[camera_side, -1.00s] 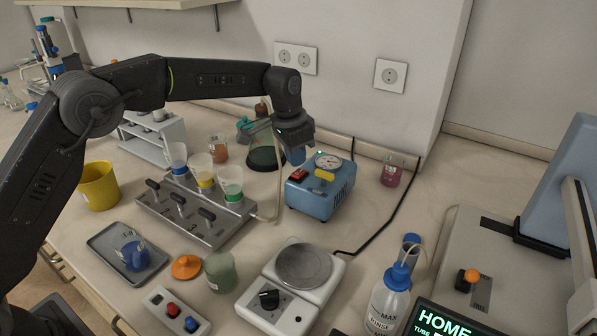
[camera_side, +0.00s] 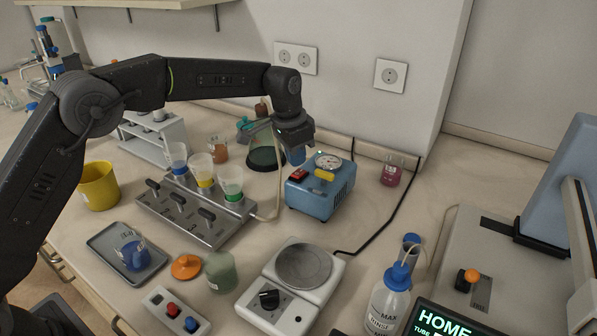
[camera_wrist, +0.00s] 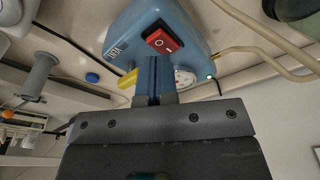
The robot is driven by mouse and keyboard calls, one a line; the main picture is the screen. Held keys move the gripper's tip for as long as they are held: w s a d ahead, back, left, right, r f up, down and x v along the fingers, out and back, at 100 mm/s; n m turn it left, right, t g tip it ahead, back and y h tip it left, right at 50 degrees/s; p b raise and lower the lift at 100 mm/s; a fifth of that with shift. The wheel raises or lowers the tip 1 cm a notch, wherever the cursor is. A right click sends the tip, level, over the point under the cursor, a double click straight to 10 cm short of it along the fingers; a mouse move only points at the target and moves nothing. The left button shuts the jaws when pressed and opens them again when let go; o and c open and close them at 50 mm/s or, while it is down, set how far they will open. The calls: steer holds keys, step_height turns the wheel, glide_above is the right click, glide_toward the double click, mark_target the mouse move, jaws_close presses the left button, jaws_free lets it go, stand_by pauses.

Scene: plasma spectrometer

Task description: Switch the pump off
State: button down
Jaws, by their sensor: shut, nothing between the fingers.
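The pump is a blue box (camera_side: 322,196) with a round gauge (camera_side: 328,160), a yellow handle (camera_side: 324,175) and a red rocker switch (camera_side: 298,175) on top. In the wrist view, the red switch (camera_wrist: 163,41) carries white I and O marks. A small green light (camera_wrist: 211,77) glows beside the gauge. My gripper (camera_side: 297,158) points down over the pump's back left part, close to the switch. Its shut blue fingers (camera_wrist: 154,62) hold nothing and appear just beside the switch. I cannot tell whether they touch it.
A manifold with several cups (camera_side: 196,215) stands left of the pump, joined by a pale hose. A hotplate (camera_side: 290,290) is in front. A flask of pink liquid (camera_side: 391,172) stands to the right, with a black cable running past. A dark-green flask (camera_side: 264,158) stands behind left.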

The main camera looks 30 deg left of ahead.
mark_target(296, 174)
steer(key=shift+f, duration=1.4)
stand_by(0.8)
steer(key=shift+r, duration=3.55)
steer(key=s+a+r+n+t, duration=0.1)
steer(key=s+a+r, duration=0.2)
steer(key=s+r, duration=0.35)
steer(key=s+a+r+n+t, duration=0.1)
steer(key=s+a+r+n, duration=0.2)
steer(key=s, duration=0.6)
steer(key=s+a+f+n+t, duration=0.1)
steer(key=s+a+f, duration=0.1)
steer(key=s, duration=0.8)
steer(key=s+a+f+n+t, duration=0.1)
steer(key=s+a+f, duration=0.1)
steer(key=s, duration=0.9)
steer(key=shift+f+y, duration=0.4)
steer(key=shift+f, duration=0.05)
